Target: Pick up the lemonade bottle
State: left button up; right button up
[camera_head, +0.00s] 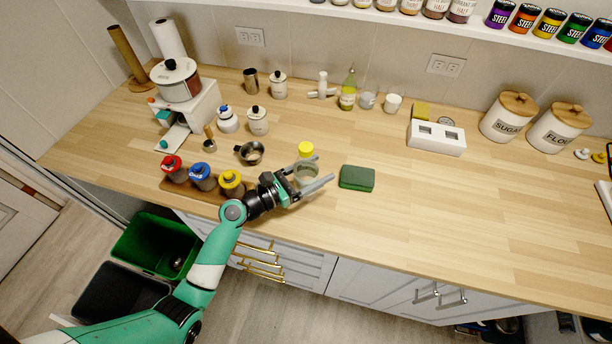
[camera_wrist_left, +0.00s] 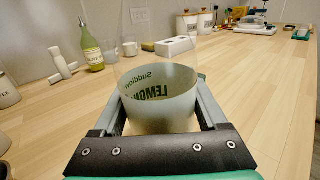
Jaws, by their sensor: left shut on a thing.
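The lemonade bottle (camera_head: 305,172) stands near the front of the wooden counter, with a yellow cap (camera_head: 305,149) on top and a clear body. In the left wrist view, its pale label band (camera_wrist_left: 160,100) with green "LEMON" lettering fills the space between the fingers. My left gripper (camera_head: 323,168) is shut on the bottle, one finger on each side of its body. The head view does not clearly show whether the bottle's base touches the counter. My right gripper is in neither view.
A green block (camera_head: 357,177) lies just right of the bottle. Yellow, blue and red-topped canisters (camera_head: 203,177) stand on a board to the left. A small metal cup (camera_head: 250,153) is behind left. A green bottle (camera_head: 348,90) stands at the back. The counter's right front is clear.

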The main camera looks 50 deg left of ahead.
aim_at(306, 166)
pick_arm(q)
jog(key=shift+c, duration=1.2)
jog(key=shift+r, duration=0.25)
jog(key=r, duration=0.1)
jog(key=r+p, duration=0.2)
jog(key=r, duration=0.1)
jog(key=shift+s, duration=0.25)
jog(key=s+r+p, duration=0.1)
jog(key=s+r, duration=0.1)
jog(key=s+d+r+p, duration=0.1)
jog(key=s+r+p, duration=0.1)
jog(key=shift+r, duration=0.25)
jog(key=s+d+r+p, duration=0.1)
jog(key=s+r, duration=0.3)
jog(key=s, duration=0.5)
jog(key=shift+d, duration=0.55)
